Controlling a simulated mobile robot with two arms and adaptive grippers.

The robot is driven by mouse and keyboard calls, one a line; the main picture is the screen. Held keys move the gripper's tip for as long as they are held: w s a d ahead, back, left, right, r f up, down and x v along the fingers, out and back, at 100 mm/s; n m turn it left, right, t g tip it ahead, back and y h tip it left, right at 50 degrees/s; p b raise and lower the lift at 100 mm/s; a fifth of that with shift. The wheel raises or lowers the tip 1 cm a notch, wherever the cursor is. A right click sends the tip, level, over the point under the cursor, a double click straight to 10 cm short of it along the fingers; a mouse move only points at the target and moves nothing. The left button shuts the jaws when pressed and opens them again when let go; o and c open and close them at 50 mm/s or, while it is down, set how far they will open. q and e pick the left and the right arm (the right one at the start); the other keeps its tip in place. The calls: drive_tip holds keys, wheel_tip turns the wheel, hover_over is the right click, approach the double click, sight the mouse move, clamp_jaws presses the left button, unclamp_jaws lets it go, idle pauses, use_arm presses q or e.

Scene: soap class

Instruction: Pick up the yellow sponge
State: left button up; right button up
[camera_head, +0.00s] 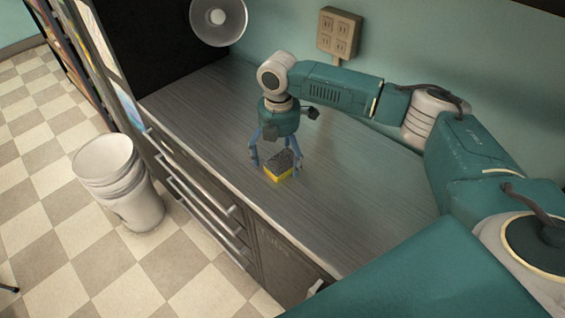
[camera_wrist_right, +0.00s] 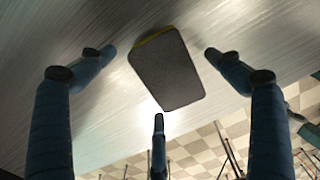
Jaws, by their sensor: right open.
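The yellow sponge (camera_head: 284,165) lies on the grey counter, with a dark grey top face and a yellow lower layer. In the right wrist view the sponge (camera_wrist_right: 168,72) shows mostly its dark face, with a thin yellow edge. My right gripper (camera_head: 276,168) points down over the sponge with its blue fingers spread around it. In the right wrist view two fingers of the gripper (camera_wrist_right: 159,54) are on either side of the sponge and a third is below it in the picture. Gaps show between the side fingers and the sponge. My left gripper is not in view.
The counter (camera_head: 350,190) is otherwise clear around the sponge. Its front edge drops to drawers (camera_head: 205,205) and a checkered floor. White stacked buckets (camera_head: 125,185) stand on the floor at left. A wall outlet (camera_head: 339,33) and a round white lamp (camera_head: 218,18) are behind.

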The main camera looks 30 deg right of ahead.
sight(280, 158)
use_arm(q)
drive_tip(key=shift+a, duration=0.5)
use_arm(e)
drive_tip(key=c, duration=1)
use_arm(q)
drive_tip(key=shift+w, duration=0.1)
use_arm(e)
drive_tip(key=shift+c, duration=0.2)
wheel_tip(280, 158, up, 10)
drive_tip(key=shift+r+b, duration=0.1)
drive_tip(key=shift+b, duration=1.15)
drive_tip(key=o, duration=0.4)
drive_tip(key=c, duration=0.5)
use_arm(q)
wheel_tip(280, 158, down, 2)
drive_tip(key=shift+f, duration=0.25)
